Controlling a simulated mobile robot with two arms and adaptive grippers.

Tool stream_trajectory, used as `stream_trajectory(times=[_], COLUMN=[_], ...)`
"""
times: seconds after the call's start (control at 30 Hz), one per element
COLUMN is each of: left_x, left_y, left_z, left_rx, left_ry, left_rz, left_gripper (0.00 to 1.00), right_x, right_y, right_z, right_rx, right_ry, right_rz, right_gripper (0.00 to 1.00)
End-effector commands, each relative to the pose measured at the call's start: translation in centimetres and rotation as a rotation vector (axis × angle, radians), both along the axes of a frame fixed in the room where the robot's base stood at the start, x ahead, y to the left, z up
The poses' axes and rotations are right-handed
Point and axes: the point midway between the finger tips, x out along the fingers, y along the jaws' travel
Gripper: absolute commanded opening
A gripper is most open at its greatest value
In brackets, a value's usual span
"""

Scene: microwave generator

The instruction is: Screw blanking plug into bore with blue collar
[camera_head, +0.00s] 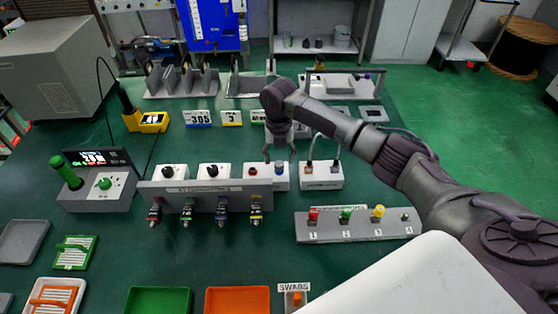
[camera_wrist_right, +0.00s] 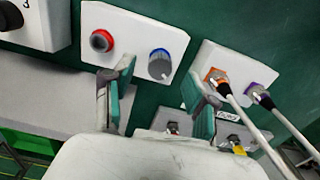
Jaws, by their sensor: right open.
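A white box (camera_wrist_right: 128,44) has two round bores on its face. The left bore has a red collar (camera_wrist_right: 102,41) and a dark centre. At the blue collar (camera_wrist_right: 158,52) stands a grey plug (camera_wrist_right: 160,67) that sticks out; I cannot tell how deep it sits. In the head view the blue collar (camera_head: 279,169) shows small on the box (camera_head: 265,182), beside the red one (camera_head: 253,171). My right gripper (camera_wrist_right: 160,75) is open, its green-padded fingers on either side of the plug with visible gaps. It also shows in the head view (camera_head: 280,153). My left gripper is not in view.
A white box with orange and purple cable plugs (camera_wrist_right: 218,80) stands close on the right. A grey panel with several connectors (camera_head: 205,195) stands in front. A grey rack with coloured knobs (camera_head: 355,224) lies at front right. Green (camera_head: 158,300) and orange (camera_head: 237,300) trays lie at the front edge.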

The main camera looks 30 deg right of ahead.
Motion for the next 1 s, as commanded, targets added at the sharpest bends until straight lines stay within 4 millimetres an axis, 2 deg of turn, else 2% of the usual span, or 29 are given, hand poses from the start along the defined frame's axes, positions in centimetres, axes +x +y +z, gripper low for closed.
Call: stream_trajectory(times=[0.03, 0.2, 0.43, 0.6, 1.0], left_x=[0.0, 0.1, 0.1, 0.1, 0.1], left_y=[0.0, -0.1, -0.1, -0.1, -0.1], left_z=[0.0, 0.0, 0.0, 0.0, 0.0], left_rx=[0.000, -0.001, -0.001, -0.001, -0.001], left_ry=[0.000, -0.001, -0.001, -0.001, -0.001], left_rz=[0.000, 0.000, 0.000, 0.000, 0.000], left_gripper=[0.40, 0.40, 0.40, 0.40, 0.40], right_x=[0.2, 0.1, 0.1, 0.0, 0.0], right_y=[0.0, 0.0, 0.0, 0.0, 0.0], right_z=[1.3, 5.0, 8.5, 9.3, 9.3], right_rx=[0.001, 0.000, 0.000, 0.000, 0.000], right_ry=[-0.006, -0.004, -0.002, 0.000, 0.000], right_rz=[0.000, 0.000, -0.001, -0.001, -0.001], right_gripper=[0.57, 0.57, 0.57, 0.57, 0.57])
